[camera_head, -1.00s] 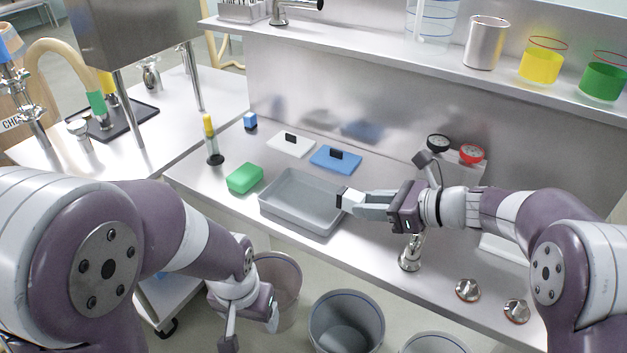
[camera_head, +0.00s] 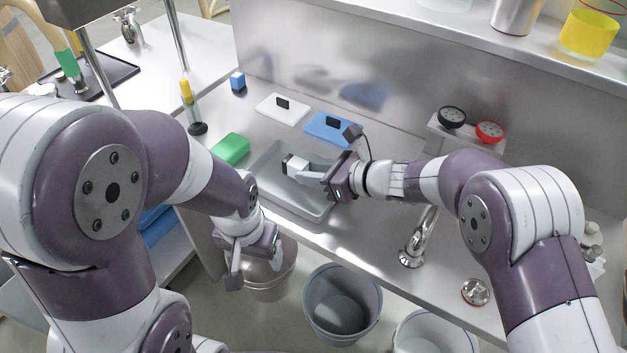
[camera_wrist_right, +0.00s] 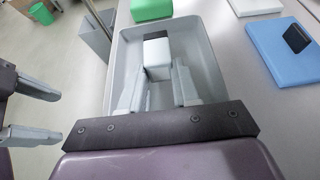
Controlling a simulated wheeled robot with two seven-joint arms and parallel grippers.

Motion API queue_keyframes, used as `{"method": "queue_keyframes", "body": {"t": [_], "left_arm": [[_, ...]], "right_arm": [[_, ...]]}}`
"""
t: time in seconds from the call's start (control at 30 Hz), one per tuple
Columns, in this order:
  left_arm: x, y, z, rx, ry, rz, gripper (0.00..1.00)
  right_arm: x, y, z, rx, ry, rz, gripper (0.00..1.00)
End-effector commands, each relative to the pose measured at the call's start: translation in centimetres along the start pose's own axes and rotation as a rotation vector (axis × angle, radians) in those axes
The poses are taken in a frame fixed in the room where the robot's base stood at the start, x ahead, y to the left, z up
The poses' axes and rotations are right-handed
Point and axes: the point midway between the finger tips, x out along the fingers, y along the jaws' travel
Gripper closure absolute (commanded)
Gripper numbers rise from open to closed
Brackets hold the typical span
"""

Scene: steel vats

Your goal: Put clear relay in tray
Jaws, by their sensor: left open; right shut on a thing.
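The grey tray (camera_head: 262,196) lies on the steel counter; it also fills the middle of the right wrist view (camera_wrist_right: 118,75). My right gripper (camera_head: 297,167) reaches over the tray from the right. It is shut on a small pale block with a black end, which I take as the clear relay (camera_wrist_right: 157,52). The relay is within the tray's outline; I cannot tell whether it touches the floor. My left gripper (camera_head: 256,264) is open and empty, low in front of the counter edge, above a bin.
A green block (camera_head: 231,149) sits beside the tray. A white plate (camera_head: 283,109) and a blue plate (camera_head: 332,128), each with a black piece, lie behind. A faucet (camera_head: 418,240) stands to the right. Bins (camera_head: 343,305) stand below the counter front.

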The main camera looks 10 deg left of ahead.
Motion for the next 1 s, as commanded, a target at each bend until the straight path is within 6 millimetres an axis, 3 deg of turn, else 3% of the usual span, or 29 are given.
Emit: {"method": "queue_keyframes", "body": {"t": [0.03,0.13,0.53,0.57,0.63,1.0], "left_arm": [[0.3,0.0,0.0,0.0,0.0,0.0,0.27],[0.4,0.0,0.1,0.0,0.0,0.0,0.27],[0.9,0.0,0.1,0.0,0.0,0.0,0.27],[0.8,0.0,0.1,0.0,0.0,0.0,0.27],[0.7,0.0,0.1,0.0,0.0,0.0,0.27],[-0.1,0.0,0.0,0.0,0.0,0.0,0.27]], "right_arm": [[0.5,0.0,-1.2,0.004,0.003,0.001,0.98],[1.0,0.0,-2.4,0.003,0.002,0.001,0.98],[1.2,0.0,-2.9,0.001,0.001,0.0,0.98],[1.2,0.0,-2.9,0.001,0.001,0.0,0.66],[1.1,0.0,-2.8,0.001,0.001,0.0,0.44],[0.9,0.0,-2.2,0.001,0.001,0.0,0.44]]}}
